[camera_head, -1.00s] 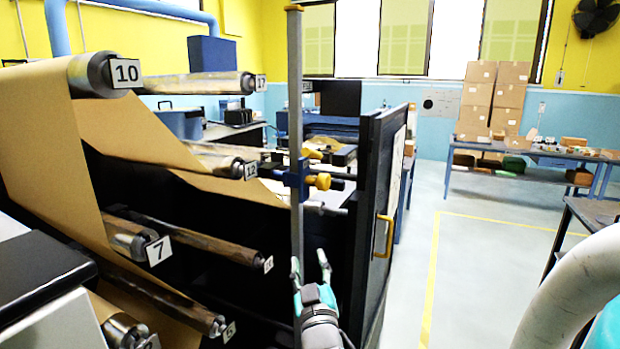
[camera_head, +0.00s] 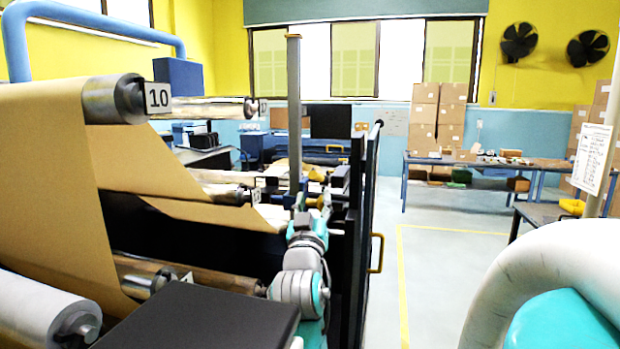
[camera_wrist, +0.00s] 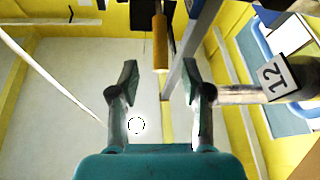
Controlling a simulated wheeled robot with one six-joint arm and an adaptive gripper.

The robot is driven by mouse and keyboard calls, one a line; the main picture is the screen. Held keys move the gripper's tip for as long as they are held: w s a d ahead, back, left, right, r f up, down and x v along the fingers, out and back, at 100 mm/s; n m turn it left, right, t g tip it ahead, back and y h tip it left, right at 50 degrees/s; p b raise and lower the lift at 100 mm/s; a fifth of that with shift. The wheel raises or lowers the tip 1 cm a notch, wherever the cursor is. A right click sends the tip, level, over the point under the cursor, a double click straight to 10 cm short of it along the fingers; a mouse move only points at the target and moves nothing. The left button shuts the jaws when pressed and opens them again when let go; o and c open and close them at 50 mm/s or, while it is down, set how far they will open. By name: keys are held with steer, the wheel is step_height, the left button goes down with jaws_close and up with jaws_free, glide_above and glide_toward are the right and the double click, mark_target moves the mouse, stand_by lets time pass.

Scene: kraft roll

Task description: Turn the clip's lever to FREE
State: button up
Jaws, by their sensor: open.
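A tall grey post (camera_head: 294,110) stands at the right end of the rollers. In the head view a clip with a small yellow part (camera_head: 318,201) is mostly hidden behind my gripper (camera_head: 312,207). In the wrist view a yellow cylinder (camera_wrist: 160,45), which looks like the clip's lever, hangs ahead between my open fingers (camera_wrist: 158,85). It is apart from both fingers. The grey post (camera_wrist: 183,65) also shows there, just left of the right finger, with a dark blue piece (camera_wrist: 195,7) at its top. No FREE marking can be read.
Roller 10 (camera_head: 115,98) carries brown paper (camera_head: 45,170) at the left. A roller with a 12 tag (camera_wrist: 272,78) lies close right of my right finger. A dark panel with a yellow handle (camera_head: 377,253) stands right of the post. Open floor (camera_head: 440,270) lies beyond.

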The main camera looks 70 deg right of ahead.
mark_target(317, 176)
steer(key=x, duration=0.9)
steer(key=shift+d+r, duration=0.1)
jaws_close()
